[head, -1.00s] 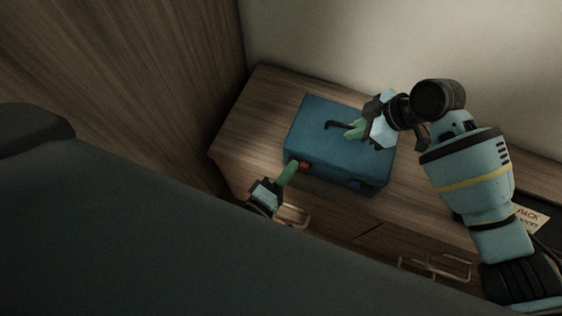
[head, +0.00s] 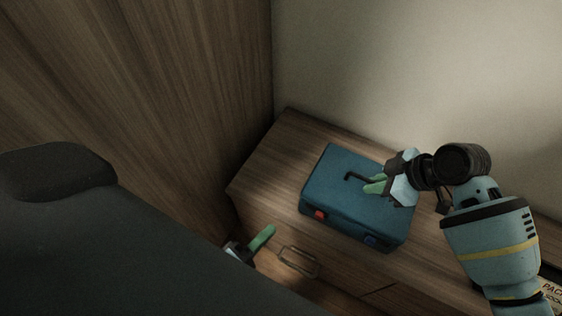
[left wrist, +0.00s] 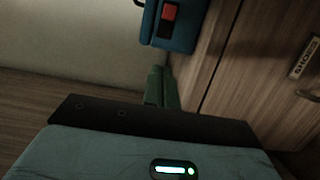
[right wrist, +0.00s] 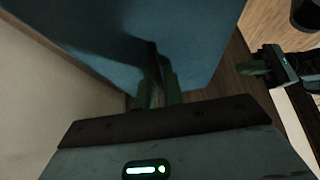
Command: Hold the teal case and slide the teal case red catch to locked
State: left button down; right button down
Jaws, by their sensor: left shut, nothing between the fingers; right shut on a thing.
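The teal case (head: 340,205) lies flat on the wooden cabinet. Its red catch (head: 319,214) is on the front side, near the left corner. In the left wrist view the red catch (left wrist: 169,13) sits at one end of a dark slot on the case (left wrist: 182,42). My right gripper (head: 372,186) is shut on the case's black handle (head: 354,177); the right wrist view shows the handle (right wrist: 152,58) between the fingers (right wrist: 158,88). My left gripper (head: 266,234) is shut and empty, apart from the case, in front of and below the catch.
A blue catch (head: 370,240) is on the front near the right corner. The cabinet top (head: 272,165) is bare left of the case. A drawer handle (head: 298,262) sticks out near my left gripper. A tall wooden panel (head: 180,90) stands at the left.

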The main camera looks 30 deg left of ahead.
pick_arm(q)
jog(key=shift+v, duration=1)
pick_arm(e)
jog(key=c, duration=1.5)
grip_release()
jog(key=shift+o, duration=0.2)
jog(key=v, duration=1.2)
